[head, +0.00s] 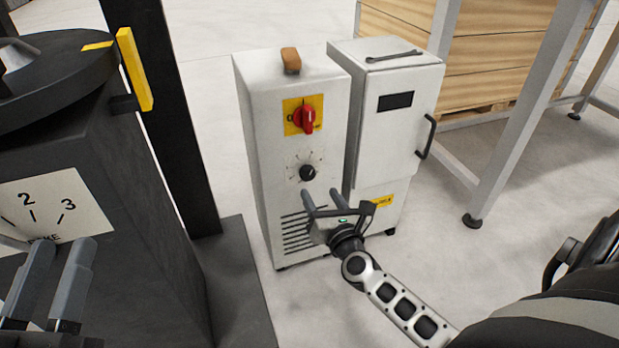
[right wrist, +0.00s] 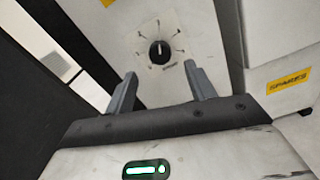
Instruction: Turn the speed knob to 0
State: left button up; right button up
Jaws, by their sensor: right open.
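The black speed knob (head: 307,173) sits on a dial with tick marks on the front of a white cabinet (head: 275,160), below a red switch. In the right wrist view the knob (right wrist: 159,52) shows a white pointer line that looks roughly upright in the picture; the dial marks are too small to read. My right gripper (head: 322,196) is open and empty, in front of the cabinet and a little below the knob. In its wrist view the knob lies beyond and between the fingertips, apart from them. My left gripper (head: 60,250) is open and empty at the lower left.
The red switch (head: 304,118) on a yellow plate is above the knob. A second white cabinet (head: 395,120) with a black handle stands just right. A dark machine (head: 130,210) with a numbered dial plate stands left.

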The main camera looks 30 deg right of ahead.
aim_at(309, 176)
jog(key=b+x, duration=0.1)
jog(key=x, duration=0.5)
jog(key=shift+w, duration=0.3)
jog(key=shift+w+d, duration=0.15)
jog(key=shift+w, duration=0.45)
pick_arm(q)
notch_tip(309, 176, up, 3)
jog(key=shift+f+m+t+h, duration=0.2)
jog(key=shift+m+t+h, duration=0.3)
jog(key=shift+m+h, duration=0.45)
pick_arm(e)
jog(key=shift+w, duration=0.1)
jog(key=shift+c, duration=0.3)
pick_arm(q)
jog(key=shift+f, duration=0.1)
pick_arm(e)
jog(key=c, duration=0.9)
